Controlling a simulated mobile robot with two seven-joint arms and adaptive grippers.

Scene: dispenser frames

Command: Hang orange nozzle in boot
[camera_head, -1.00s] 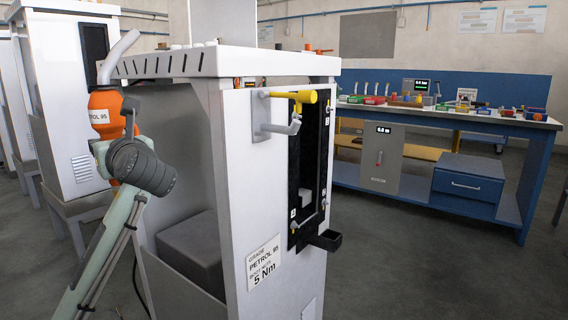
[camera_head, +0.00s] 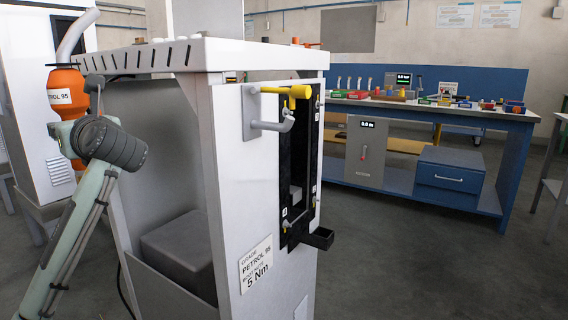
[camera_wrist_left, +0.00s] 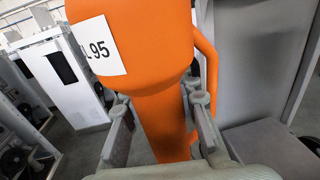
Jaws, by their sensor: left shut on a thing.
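The orange nozzle (camera_head: 68,112) has a grey spout pointing up and a white "PETROL 95" label. It is at the left of the head view, left of the dispenser frame (camera_head: 228,140). It also fills the middle of the left wrist view (camera_wrist_left: 160,95). My left gripper (camera_wrist_left: 160,122) is shut on the nozzle's body, one finger on each side. In the head view my wrist hides part of the nozzle. A tall black recessed panel (camera_head: 285,170), which looks like the boot, is on the frame's right face. My right gripper is not in view.
A grey bracket with a yellow lever (camera_head: 288,93) sticks out beside the panel's top. The frame's white top (camera_head: 190,50) overhangs its open side. A blue workbench (camera_head: 500,115) with small parts stands behind at right. Floor in front of the panel is clear.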

